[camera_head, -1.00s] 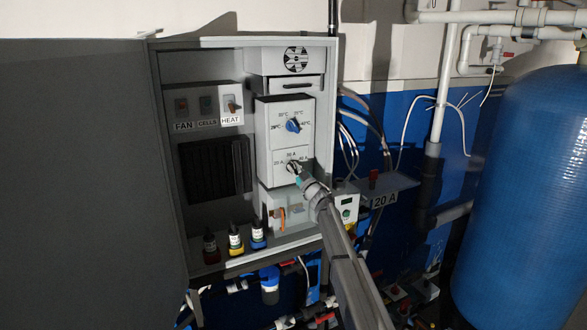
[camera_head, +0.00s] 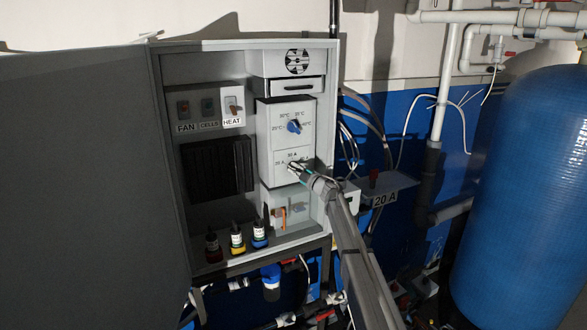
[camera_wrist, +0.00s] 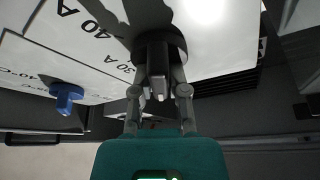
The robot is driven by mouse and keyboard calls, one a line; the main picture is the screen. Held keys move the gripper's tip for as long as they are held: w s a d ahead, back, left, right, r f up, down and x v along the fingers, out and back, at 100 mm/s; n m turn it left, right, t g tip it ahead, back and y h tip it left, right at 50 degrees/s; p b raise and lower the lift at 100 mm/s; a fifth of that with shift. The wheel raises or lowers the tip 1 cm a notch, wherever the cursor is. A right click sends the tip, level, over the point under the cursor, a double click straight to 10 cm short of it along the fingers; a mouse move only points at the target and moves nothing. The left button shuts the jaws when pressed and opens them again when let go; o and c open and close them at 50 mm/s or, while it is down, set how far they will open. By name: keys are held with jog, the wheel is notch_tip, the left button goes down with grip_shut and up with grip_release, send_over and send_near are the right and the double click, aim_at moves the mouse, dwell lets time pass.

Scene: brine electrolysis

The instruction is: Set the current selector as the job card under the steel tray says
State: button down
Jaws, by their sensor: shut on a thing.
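The current selector is a black knob (camera_wrist: 159,58) on the white lower panel (camera_head: 272,170) in the open cabinet. I cannot tell which mark the knob points at.
A blue temperature knob (camera_head: 294,126) is just above the selector and also shows in the wrist view (camera_wrist: 66,92). Three small bottles (camera_head: 237,239) stand on the cabinet floor. The open door (camera_head: 80,180) fills the left. A blue tank (camera_head: 525,190) stands at the right.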

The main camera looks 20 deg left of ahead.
dwell(0.4)
jog(key=c, duration=0.6)
grip_release()
jog(key=shift+c, duration=0.2)
